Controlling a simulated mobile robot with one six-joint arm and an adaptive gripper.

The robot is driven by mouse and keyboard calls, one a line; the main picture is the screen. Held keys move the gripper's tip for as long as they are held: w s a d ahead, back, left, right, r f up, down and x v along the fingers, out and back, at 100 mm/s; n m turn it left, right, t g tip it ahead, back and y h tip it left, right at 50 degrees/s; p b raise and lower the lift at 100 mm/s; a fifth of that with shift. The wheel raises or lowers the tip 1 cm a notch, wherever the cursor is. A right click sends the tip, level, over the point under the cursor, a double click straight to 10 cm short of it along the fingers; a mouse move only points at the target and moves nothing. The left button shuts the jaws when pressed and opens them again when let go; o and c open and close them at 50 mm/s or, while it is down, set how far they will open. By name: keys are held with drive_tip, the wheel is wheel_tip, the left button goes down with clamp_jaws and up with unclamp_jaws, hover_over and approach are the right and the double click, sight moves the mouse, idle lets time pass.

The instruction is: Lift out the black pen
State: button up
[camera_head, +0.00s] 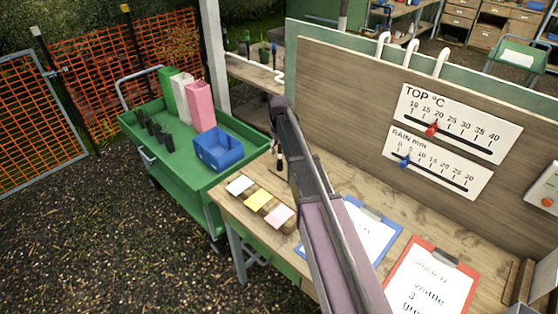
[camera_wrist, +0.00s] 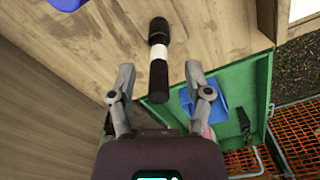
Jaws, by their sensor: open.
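In the wrist view, a dark cylinder with a white band (camera_wrist: 158,52), which looks like the black pen, stands out from a wooden surface. Its near black end lies between the two fingers of my gripper (camera_wrist: 159,76). The fingers are spread, with a visible gap on each side of it. In the head view my gripper (camera_head: 279,165) is over the left end of the wooden bench (camera_head: 345,180), beside the upright board. My arm hides part of the bench there, and I cannot make out the pen in that view.
A green trolley (camera_head: 185,170) stands left of the bench, holding a blue bin (camera_head: 218,150), coloured boxes and several small dark pots. Sticky notes (camera_head: 257,199), a blue clipboard (camera_head: 392,233) and a red clipboard (camera_head: 470,268) lie on the bench. The board carries two slider scales (camera_head: 460,124).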

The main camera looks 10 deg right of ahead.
sight(280, 154)
drive_tip(key=shift+f+b, duration=1.2)
drive_tip(key=shift+f, duration=0.3)
clamp_jaws()
